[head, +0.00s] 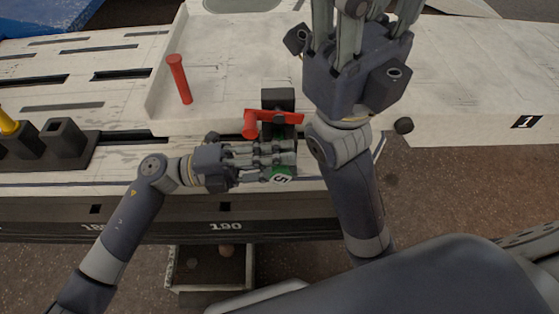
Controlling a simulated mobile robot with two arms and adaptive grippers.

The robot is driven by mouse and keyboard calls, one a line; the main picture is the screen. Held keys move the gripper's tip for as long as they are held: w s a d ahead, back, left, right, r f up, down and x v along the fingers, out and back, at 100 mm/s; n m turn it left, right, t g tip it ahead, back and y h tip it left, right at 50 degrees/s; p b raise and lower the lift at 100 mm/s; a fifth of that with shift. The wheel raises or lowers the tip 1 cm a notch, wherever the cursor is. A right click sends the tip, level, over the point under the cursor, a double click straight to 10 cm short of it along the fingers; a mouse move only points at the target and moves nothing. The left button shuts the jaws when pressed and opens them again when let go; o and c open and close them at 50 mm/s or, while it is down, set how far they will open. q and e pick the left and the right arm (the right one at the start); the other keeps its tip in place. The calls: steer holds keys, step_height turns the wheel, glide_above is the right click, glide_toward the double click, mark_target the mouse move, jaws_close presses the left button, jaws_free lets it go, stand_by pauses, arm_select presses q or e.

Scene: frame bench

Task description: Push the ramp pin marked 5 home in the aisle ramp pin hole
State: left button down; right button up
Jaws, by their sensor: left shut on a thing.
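The ramp pin marked 5 shows its green end (281,174) with a white 5, just under the fingers of my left gripper (288,154). The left gripper is shut on this pin, and its fingers hide most of the pin's body. They are at the front edge of the pale bench top, beside a dark block (278,98) with a red lever (280,117). I cannot make out the aisle ramp pin hole or how deep the pin sits. My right gripper (362,12) is raised at the top; its fingers are partly cut off, so their state is unclear.
A dark holder (75,150) with a yellow piece (8,122) is at the left. The bench's front rail (280,208) is marked 190. An open box (205,285) is below it.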

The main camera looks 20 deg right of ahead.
arm_select(q)
steer(key=shift+w+d+b, duration=0.25)
steer(key=shift+w+b, duration=0.15)
steer(key=shift+w, duration=0.35)
steer(key=shift+w+d+b, duration=0.2)
steer(key=shift+w+b, duration=0.15)
steer(key=shift+w, duration=0.4)
steer(key=c, duration=1.3)
jaws_free()
steer(key=shift+a, duration=0.1)
steer(key=v, duration=1.2)
steer(key=shift+f, duration=0.1)
